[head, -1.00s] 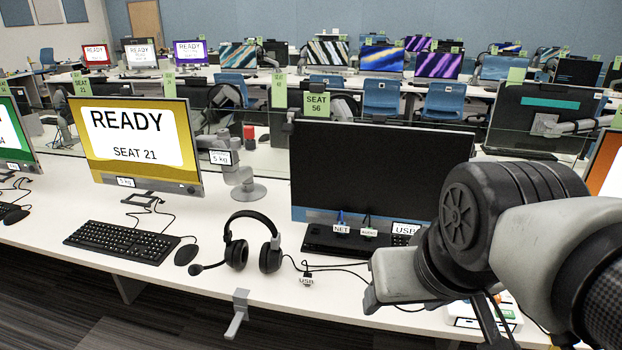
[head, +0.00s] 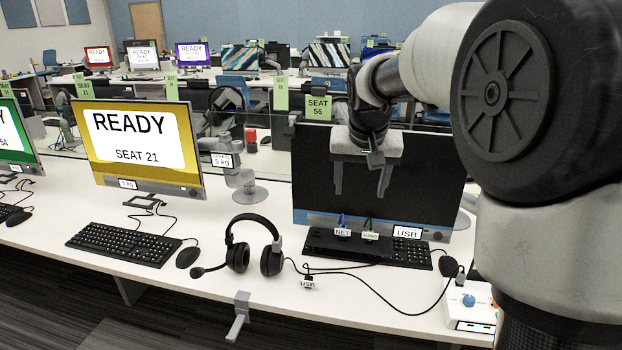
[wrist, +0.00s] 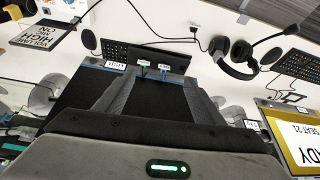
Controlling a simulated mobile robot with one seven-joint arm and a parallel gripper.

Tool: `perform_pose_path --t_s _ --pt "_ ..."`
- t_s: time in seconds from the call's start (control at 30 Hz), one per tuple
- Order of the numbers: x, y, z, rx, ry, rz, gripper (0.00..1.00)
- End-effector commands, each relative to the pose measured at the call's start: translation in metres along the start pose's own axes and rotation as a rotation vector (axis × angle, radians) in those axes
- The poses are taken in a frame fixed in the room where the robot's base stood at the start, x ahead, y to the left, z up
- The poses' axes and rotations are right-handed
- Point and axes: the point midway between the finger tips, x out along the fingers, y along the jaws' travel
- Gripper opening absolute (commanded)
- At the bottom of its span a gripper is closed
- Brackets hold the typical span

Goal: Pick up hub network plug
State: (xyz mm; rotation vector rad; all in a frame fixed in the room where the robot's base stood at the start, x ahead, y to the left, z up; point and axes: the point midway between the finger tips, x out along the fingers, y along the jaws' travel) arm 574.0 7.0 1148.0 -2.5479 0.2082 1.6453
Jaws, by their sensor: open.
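The network plug (head: 342,228), with a white NET label and a blue top, stands at the back of the black hub (head: 322,246) below the dark monitor. In the wrist view the plug (wrist: 164,69) shows between my finger tips. My gripper (head: 361,188) is open and empty, fingers pointing down, in front of the monitor screen. It is above the plug and slightly to its right, apart from it. The audio plug (head: 370,232), with a green top, stands just right of the network plug. Where the plug meets the hub is too small to tell.
The dark monitor (head: 420,185) stands close behind my gripper. A headset (head: 255,252) and a loose USB plug (head: 308,283) are at left. Cables cross the desk front.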

Motion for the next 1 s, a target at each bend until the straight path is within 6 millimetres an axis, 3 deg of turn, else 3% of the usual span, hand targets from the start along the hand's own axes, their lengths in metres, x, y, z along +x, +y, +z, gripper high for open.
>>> perform_pose_path --t_s 0.03,0.1,0.3,0.67,1.0 --pt "0.029 -0.007 -0.017 0.010 -0.014 0.008 0.62" --pt "0.063 -0.016 -0.038 0.027 -0.019 0.018 0.62" --pt "0.145 -0.035 -0.070 0.064 -0.030 0.039 0.62" --pt "0.206 -0.040 -0.076 0.080 -0.033 0.047 0.62" --pt "0.278 -0.035 -0.075 0.080 -0.031 0.047 0.62"
